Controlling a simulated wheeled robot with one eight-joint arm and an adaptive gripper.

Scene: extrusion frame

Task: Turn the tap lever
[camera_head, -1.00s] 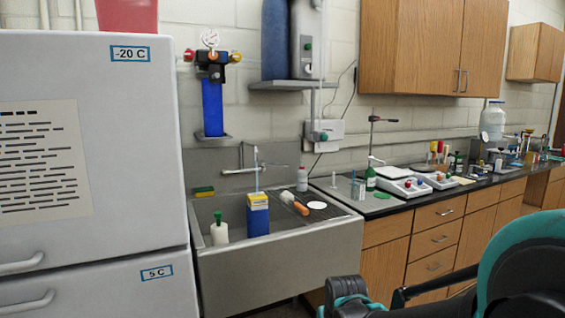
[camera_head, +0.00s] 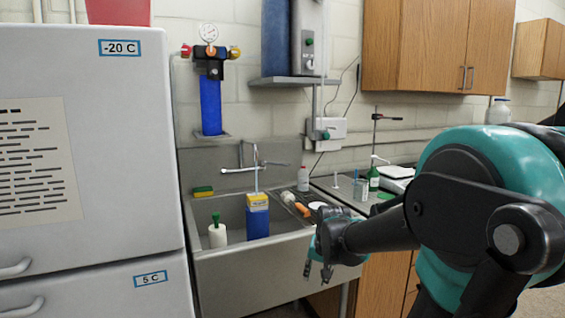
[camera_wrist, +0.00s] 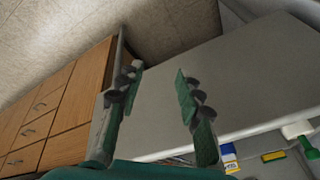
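The metal tap (camera_head: 255,168) stands at the back of the grey sink (camera_head: 262,271). The tap is not clearly visible in the wrist view.
In the sink stand a blue-and-yellow carton (camera_head: 257,220) and a white bottle with a green top (camera_head: 217,234). A sponge (camera_head: 203,191) lies on the left ledge. A blue filter (camera_head: 210,105) hangs above. The fridge (camera_head: 90,180) borders the left; wooden drawers (camera_wrist: 45,105) adjoin the sink.

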